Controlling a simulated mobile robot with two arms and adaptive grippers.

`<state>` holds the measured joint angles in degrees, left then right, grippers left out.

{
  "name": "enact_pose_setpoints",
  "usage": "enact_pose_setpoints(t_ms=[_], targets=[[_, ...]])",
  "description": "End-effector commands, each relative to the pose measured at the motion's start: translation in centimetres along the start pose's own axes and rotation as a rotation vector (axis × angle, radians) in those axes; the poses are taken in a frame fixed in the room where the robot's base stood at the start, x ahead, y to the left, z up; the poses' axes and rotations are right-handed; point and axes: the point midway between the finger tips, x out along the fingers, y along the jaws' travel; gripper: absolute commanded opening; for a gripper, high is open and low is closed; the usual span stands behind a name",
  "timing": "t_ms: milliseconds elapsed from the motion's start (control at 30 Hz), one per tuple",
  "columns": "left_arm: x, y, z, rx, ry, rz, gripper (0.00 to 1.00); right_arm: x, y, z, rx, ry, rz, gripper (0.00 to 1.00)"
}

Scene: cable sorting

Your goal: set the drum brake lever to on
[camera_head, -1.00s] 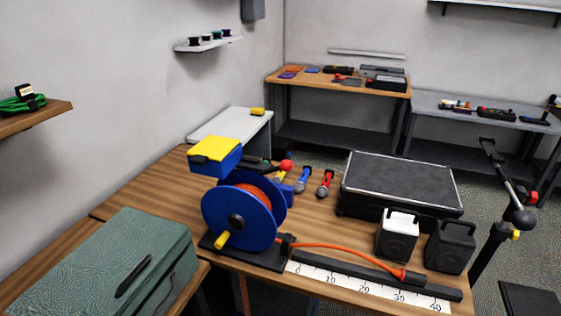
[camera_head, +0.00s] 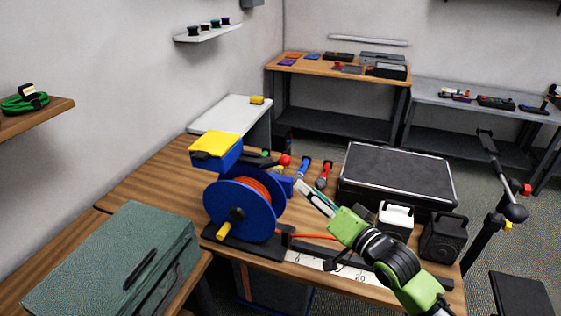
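The cable drum (camera_head: 217,207) is a blue reel with orange cable, on a black base on the wooden bench. A red ball knob (camera_head: 285,160) shows just behind its upper right; I take it for the brake lever's end. The rest of the lever is mostly hidden, and its on or off setting cannot be read. My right gripper (camera_head: 301,185) reaches in from the lower right, its fingers pointing at the drum's right side, below and right of the knob. It seems apart from the knob. The fingers look close together, but their opening is unclear. My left gripper is out of view.
A yellow-topped blue box (camera_head: 216,150) stands behind the drum. Blue and red-handled tools (camera_head: 323,174) lie behind my gripper. A black case (camera_head: 398,177), a white canister (camera_head: 396,217) and a black canister (camera_head: 443,238) stand right. A ruler (camera_head: 305,259) lies along the front edge.

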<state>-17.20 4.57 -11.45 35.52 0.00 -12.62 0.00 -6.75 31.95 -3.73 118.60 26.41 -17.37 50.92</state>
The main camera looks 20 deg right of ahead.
Motion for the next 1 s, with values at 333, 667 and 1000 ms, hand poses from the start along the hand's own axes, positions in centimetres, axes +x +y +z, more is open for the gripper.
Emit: enact_pose_setpoints(t_ms=[333,667,1000], targets=[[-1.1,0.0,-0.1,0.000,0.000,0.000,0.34,3.4,-0.8,-1.2,0.020,0.021,-0.024,0.38],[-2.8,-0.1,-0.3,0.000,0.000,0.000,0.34,9.7,-0.9,-1.3,0.019,0.020,-0.022,0.38],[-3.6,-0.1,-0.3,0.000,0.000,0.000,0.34,13.6,-0.8,-1.2,0.018,0.018,-0.021,0.38]])
